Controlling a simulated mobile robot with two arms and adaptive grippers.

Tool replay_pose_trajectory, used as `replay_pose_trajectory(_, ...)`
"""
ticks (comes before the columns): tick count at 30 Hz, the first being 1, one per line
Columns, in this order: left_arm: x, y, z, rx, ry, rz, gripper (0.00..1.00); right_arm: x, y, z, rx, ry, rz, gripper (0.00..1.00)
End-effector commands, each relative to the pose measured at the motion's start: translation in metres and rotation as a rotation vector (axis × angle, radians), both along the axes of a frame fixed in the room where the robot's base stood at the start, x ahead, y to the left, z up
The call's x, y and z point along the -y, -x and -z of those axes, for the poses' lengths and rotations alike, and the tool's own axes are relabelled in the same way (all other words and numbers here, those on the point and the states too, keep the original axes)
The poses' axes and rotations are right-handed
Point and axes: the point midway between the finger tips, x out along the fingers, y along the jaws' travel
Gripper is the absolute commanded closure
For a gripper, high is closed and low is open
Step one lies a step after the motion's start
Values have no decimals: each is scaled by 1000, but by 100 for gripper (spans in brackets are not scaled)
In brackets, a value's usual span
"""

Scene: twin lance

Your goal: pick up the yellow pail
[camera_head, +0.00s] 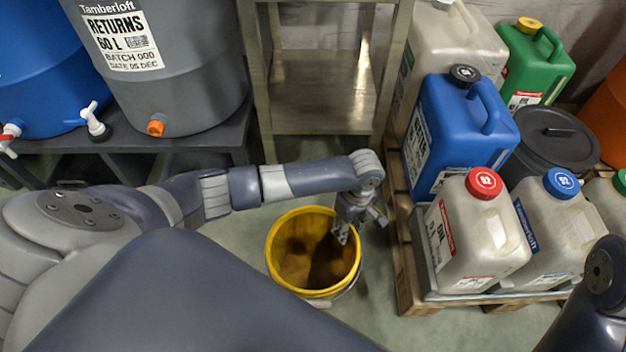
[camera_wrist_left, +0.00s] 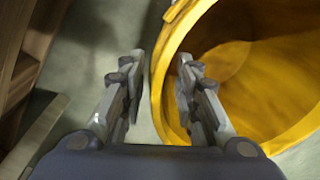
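The yellow pail (camera_head: 298,252) stands open and upright on the floor in the middle of the head view. Its inside looks brownish and stained. It also fills the right side of the left wrist view (camera_wrist_left: 262,85). My left gripper (camera_head: 343,232) is at the right part of its rim, pointing down. In the left wrist view my left gripper (camera_wrist_left: 159,70) is open, with the rim between its fingers: one finger is outside the wall and the other is over the inside. Contact with the rim cannot be told. My right gripper is out of view.
A wooden pallet (camera_head: 405,275) with several canisters, including a blue one (camera_head: 455,135), stands close right of the pail. A metal shelf (camera_head: 325,105) is behind it. A grey returns barrel (camera_head: 195,85) sits on a dark stand at left. Some floor (camera_head: 372,315) is clear beside the pail.

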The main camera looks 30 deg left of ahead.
Motion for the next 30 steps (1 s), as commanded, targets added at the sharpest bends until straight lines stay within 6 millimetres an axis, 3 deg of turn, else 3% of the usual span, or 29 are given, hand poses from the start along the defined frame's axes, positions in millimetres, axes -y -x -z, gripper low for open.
replay_pose_trajectory(5,0,0,0,0,0,0,71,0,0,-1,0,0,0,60)
replay_pose_trajectory(9,0,0,0,0,0,0,98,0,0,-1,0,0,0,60)
replay_pose_trajectory(10,0,0,0,0,0,0,100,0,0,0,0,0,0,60)
replay_pose_trajectory(30,-4,-1,-8,0,0,0,100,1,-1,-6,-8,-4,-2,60)
